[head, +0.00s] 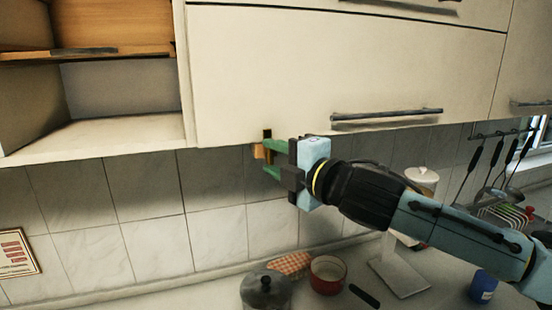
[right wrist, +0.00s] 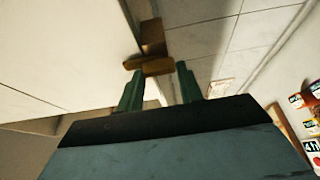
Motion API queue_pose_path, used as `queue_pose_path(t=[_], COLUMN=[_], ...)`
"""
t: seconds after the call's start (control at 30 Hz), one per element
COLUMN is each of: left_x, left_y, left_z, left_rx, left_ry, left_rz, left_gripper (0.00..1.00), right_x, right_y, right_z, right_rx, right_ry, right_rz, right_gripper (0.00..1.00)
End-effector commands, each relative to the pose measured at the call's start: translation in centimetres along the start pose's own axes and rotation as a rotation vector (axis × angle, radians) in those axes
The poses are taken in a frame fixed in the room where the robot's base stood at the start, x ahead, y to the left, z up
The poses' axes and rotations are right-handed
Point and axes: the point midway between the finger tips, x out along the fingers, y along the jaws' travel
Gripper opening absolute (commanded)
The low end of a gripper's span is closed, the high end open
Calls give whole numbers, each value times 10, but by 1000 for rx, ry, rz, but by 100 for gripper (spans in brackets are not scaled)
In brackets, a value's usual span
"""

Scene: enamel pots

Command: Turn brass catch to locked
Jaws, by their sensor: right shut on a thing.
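The brass catch (head: 261,151) sits at the lower left edge of the white cabinet door (head: 330,75) in the head view. A small dark piece shows just above it. My right gripper (head: 268,160) reaches it from the right, and its green fingers are shut on the catch. In the right wrist view the catch (right wrist: 150,65) is a brass bar between the tips of the two green fingers (right wrist: 158,78), with a brown block behind it. Part of the catch is hidden by the fingers. My left gripper is not in view.
An open shelf compartment (head: 120,85) is left of the door. A bar handle (head: 387,115) crosses the door's lower part. Below, the counter holds a grey lidded pot (head: 266,290), a red pot (head: 327,275) and a blue cup (head: 483,285). Utensils hang at right (head: 495,150).

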Motion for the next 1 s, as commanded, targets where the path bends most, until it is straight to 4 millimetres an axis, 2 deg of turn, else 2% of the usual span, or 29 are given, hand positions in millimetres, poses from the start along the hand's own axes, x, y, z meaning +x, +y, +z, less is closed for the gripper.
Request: queue_pose_path(t=[0.33, 0.37, 0.5, 0.83, 1.0], left_x=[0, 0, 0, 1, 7], left_y=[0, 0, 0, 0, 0], left_z=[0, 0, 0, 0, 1], left_rx=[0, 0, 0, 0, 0], left_ry=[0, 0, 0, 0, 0], left_rz=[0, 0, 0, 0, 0], left_gripper=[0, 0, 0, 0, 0], right_x=[0, 0, 0, -2, -20], right_y=[0, 0, 0, 0, -1], right_z=[0, 0, 0, 0, 1], right_rx=[-5, -5, -4, -3, -3], right_ry=[-1, -1, -1, -1, -1], right_rz=[-1, -2, -1, 0, 1], right_gripper=[14, 40, 58, 58, 58])
